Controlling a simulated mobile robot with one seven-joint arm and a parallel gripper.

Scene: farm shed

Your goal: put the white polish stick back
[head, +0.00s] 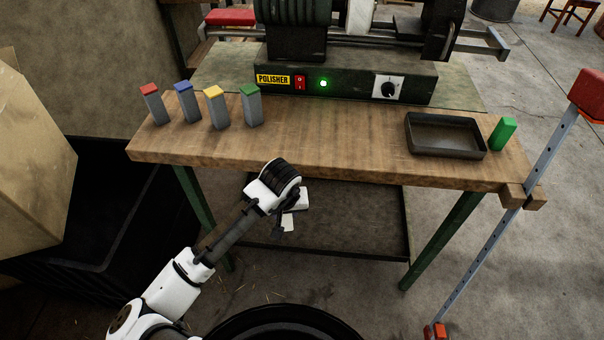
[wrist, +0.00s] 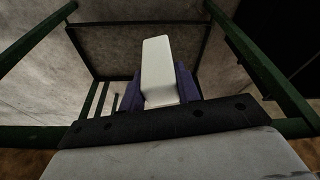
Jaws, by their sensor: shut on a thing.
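The white polish stick (wrist: 158,62) is a pale oblong block in the wrist view. It is held between the two purple-looking fingers of my gripper (wrist: 160,88) and juts out beyond them. In the head view my gripper (head: 285,215) is in front of the workbench (head: 330,145), low beside its front edge. Small white patches show around the gripper there; I cannot clearly tell the stick from the gripper parts. Grey blocks with red (head: 153,104), blue (head: 187,101), yellow (head: 216,108) and green (head: 251,105) tops stand in a row on the bench's left.
A dark empty tray (head: 445,150) and a green block (head: 502,133) are at the bench's right. The polisher (head: 345,82) stands at the back with a green light lit. A cardboard box (head: 35,160) is at the left. The bench's middle is clear.

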